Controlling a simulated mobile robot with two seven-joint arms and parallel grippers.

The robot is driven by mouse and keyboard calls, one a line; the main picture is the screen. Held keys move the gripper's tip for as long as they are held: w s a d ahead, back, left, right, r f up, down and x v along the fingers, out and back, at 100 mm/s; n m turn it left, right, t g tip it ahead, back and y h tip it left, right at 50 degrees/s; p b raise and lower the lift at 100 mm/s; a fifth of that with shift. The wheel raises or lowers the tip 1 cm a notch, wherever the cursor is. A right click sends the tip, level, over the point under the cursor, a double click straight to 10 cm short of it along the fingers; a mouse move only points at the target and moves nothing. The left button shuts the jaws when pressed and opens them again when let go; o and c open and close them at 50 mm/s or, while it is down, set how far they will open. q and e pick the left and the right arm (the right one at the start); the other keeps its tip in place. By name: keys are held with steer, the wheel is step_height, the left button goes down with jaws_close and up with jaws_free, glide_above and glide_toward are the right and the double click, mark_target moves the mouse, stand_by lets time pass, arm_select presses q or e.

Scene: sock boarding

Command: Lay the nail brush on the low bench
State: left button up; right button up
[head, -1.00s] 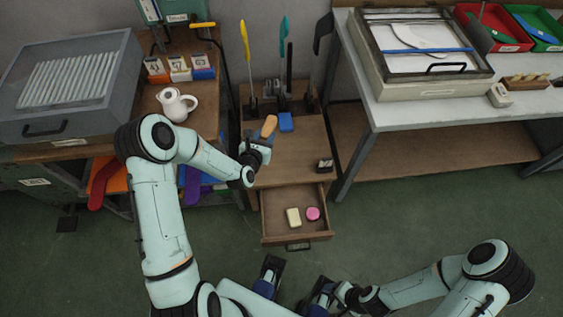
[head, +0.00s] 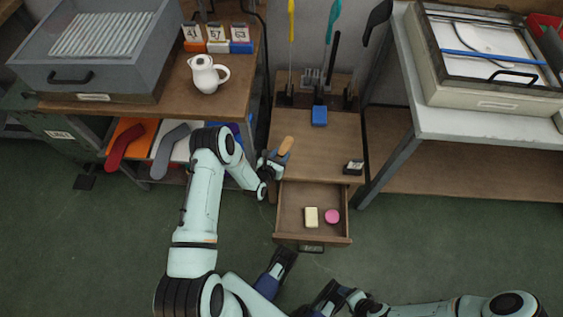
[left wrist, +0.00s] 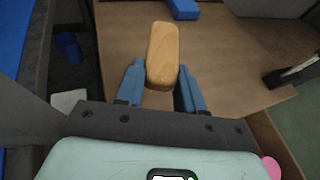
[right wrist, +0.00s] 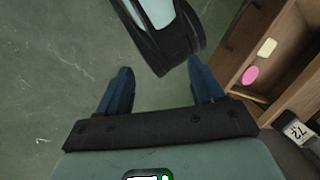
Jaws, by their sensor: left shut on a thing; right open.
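The nail brush (head: 286,145) shows as a rounded tan wooden block. My left gripper (head: 277,160) is shut on it, over the front left part of the low bench (head: 335,140). In the left wrist view the brush (left wrist: 163,50) stands out between the two blue fingers, over the brown bench top (left wrist: 225,60). I cannot tell whether it touches the top. Its bristles are not visible. My right gripper (right wrist: 160,75) is open and empty, low in front of the bench, over the green floor.
The bench's drawer (head: 287,222) is pulled open, with a cream bar (head: 311,217) and a pink round piece (head: 332,216) inside. A blue block (head: 319,115) and a small dark tagged item (head: 353,167) are on the bench top. Its middle is clear. Tall-handled tools stand behind.

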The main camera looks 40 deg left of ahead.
arm_select(q)
step_height(320, 180, down, 5)
steer(key=shift+r+b, duration=0.1)
steer(key=shift+b, duration=0.5)
arm_select(e)
steer(key=shift+w+d+f+t, duration=0.15)
steer(key=shift+w+d+f, duration=0.1)
steer(key=shift+w+f, duration=0.25)
steer(key=shift+w+d+f+t, duration=0.15)
steer(key=shift+w+d+f, duration=0.15)
steer(key=shift+w, duration=0.3)
arm_select(q)
steer(key=shift+f, duration=0.25)
steer(key=o, duration=1)
steer(key=shift+o, duration=0.2)
arm_select(e)
steer(key=shift+w+f, duration=0.15)
arm_select(q)
steer(key=shift+r, duration=0.15)
